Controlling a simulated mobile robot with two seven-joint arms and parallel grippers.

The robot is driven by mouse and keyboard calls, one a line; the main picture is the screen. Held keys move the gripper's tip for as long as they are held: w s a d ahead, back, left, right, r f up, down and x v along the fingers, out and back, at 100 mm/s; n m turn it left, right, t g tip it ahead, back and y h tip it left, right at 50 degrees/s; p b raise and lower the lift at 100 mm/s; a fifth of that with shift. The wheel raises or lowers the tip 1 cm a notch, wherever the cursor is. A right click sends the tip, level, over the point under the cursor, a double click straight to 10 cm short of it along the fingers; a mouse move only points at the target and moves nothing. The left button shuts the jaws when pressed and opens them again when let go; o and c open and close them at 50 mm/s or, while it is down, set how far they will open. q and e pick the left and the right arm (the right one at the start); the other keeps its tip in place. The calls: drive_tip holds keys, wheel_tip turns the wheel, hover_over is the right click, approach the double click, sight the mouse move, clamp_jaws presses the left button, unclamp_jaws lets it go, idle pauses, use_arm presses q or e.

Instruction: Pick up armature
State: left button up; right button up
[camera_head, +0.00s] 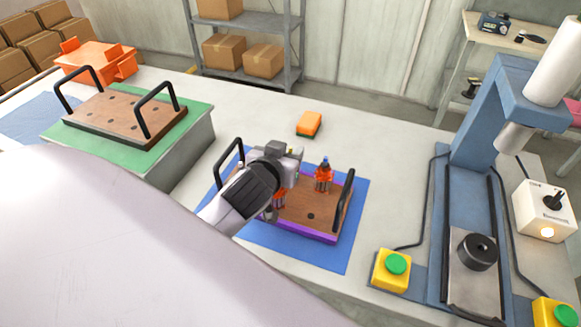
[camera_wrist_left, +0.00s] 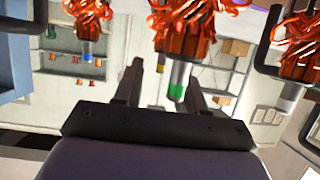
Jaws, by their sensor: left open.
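Orange-wound armatures stand upright in a wooden board (camera_head: 313,218) with black handles and a purple edge. One armature (camera_head: 323,180) with a blue tip is clear to the right of my left gripper (camera_head: 288,160); another (camera_head: 280,197) is partly hidden beneath it. In the left wrist view the scene appears upside down. My left gripper's two fingers (camera_wrist_left: 163,85) are apart, and a green-tipped armature (camera_wrist_left: 181,45) shows beyond and between them, with no clear contact. A blue-tipped armature (camera_wrist_left: 88,22) and another armature (camera_wrist_left: 300,50) flank it. My right gripper is out of view.
The board lies on a blue mat (camera_head: 342,257). An empty holed board (camera_head: 125,117) sits on a green mat at left. An orange sponge (camera_head: 309,123) lies behind. A blue press (camera_head: 490,120) and yellow-green buttons (camera_head: 392,270) stand at right.

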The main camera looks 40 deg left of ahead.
use_arm(q)
clamp_jaws()
idle(1.5)
